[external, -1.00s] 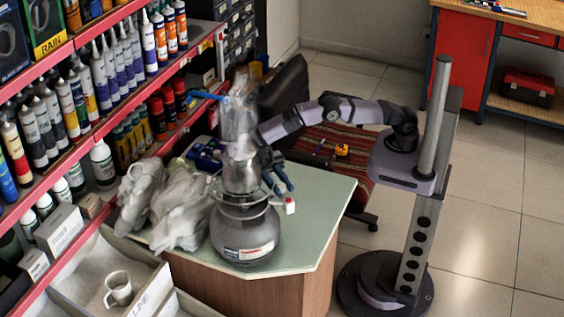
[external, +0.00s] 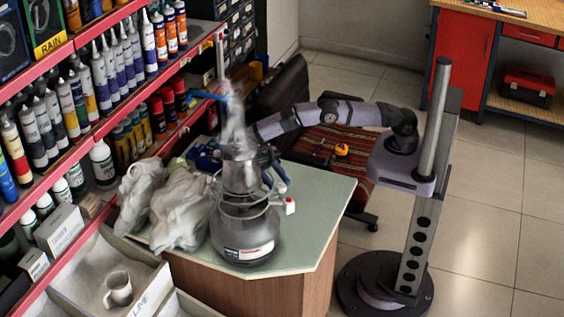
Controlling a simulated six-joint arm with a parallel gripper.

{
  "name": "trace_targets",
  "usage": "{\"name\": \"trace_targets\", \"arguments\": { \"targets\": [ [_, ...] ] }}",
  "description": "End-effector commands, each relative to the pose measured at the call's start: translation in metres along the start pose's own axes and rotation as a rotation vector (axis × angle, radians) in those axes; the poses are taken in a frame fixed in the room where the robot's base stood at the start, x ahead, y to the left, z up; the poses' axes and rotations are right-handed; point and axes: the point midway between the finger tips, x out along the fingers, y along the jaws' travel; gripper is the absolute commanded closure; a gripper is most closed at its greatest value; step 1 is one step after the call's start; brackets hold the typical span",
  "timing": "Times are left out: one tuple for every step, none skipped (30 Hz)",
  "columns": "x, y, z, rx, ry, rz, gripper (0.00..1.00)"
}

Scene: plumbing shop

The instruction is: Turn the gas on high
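A dark grey gas cylinder (external: 245,240) with a white-and-red label and a wire collar stands upright on the green-topped table. A metal pot-like piece (external: 241,178) sits above it, with a pale, hazy column (external: 234,125) rising over it. A small white knob with a red mark (external: 290,206) sticks out on the cylinder's right side. My gripper (external: 266,165) is at the upper right of the metal piece, above the knob. Its fingers are small and blend into the dark parts, so whether it is open and whether it touches anything cannot be told.
Crumpled grey plastic bags (external: 180,208) lie left of the cylinder. Blue items (external: 207,158) lie behind it. A red-edged shelf (external: 75,150) of tubes and bottles runs along the left. The tabletop (external: 318,195) right of the cylinder is clear.

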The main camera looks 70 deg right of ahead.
Motion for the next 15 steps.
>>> {"name": "trace_targets", "arguments": {
  "targets": [
    [-0.007, 0.0, 0.002, -0.003, 0.0, 0.001, 0.67],
    [-0.011, 0.0, 0.002, -0.002, 0.0, 0.001, 0.67],
    [-0.016, 0.0, 0.003, -0.002, 0.0, 0.001, 0.67],
    [-0.02, 0.0, 0.003, -0.002, 0.0, 0.001, 0.67],
    [-0.022, 0.0, 0.002, -0.002, 0.0, 0.0, 0.67],
    [-0.025, 0.0, 0.002, -0.002, 0.0, 0.0, 0.67],
    [-0.027, 0.0, 0.002, -0.001, 0.0, 0.0, 0.67],
    [-0.029, 0.001, 0.002, -0.001, 0.0, 0.0, 0.67],
    [-0.032, 0.0, 0.001, -0.001, 0.0, 0.0, 0.67],
    [-0.033, 0.0, 0.001, -0.002, 0.0, -0.001, 0.67],
    [-0.035, 0.0, 0.001, -0.001, 0.001, -0.001, 0.67],
    [-0.037, 0.0, 0.001, 0.0, 0.001, -0.001, 0.67],
    [-0.038, 0.0, 0.001, 0.0, 0.001, -0.001, 0.67],
    [-0.04, 0.0, 0.001, -0.001, 0.001, -0.001, 0.67],
    [-0.041, 0.0, 0.0, -0.001, 0.001, -0.001, 0.67]
  ]
}}
